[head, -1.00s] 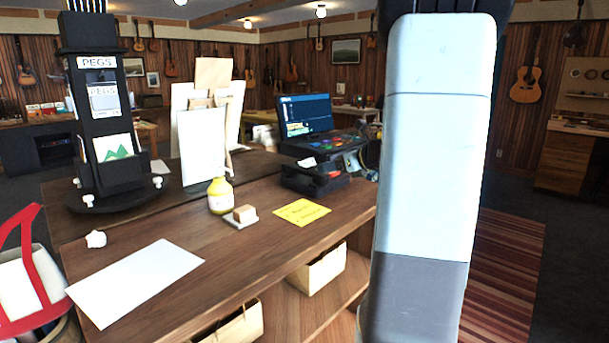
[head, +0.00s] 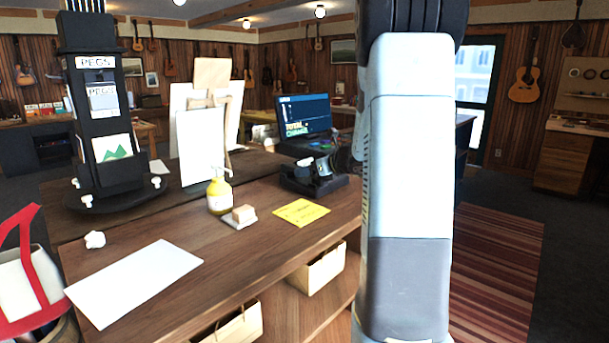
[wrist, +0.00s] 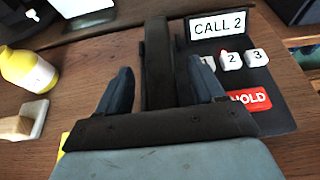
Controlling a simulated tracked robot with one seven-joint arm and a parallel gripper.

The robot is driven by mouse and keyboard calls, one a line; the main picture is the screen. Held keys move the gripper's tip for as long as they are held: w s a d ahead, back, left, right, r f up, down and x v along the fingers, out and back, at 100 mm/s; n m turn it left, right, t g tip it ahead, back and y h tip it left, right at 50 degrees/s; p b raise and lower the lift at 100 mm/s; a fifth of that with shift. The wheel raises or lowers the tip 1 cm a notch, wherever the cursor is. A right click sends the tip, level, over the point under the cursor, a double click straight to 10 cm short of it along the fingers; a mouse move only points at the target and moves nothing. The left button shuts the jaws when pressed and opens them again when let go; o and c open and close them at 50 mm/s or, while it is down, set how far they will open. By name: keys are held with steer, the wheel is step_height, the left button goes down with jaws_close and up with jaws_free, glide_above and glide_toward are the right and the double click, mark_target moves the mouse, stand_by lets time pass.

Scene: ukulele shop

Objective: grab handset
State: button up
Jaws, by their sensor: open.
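The black handset (wrist: 158,62) lies lengthwise on a dark desk phone (wrist: 262,82) with a "CALL 2" display, numbered buttons and a red HOLD key. My gripper (wrist: 160,70) is open in the wrist view, with one finger on each side of the handset and visible gaps between. The handset's near end is hidden by the gripper's palm.
White paper (head: 135,283) lies at the counter's front left.

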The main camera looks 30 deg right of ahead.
steer(key=shift+c, duration=0.3)
steer(key=c, duration=1.1)
steer(key=shift+r, duration=0.1)
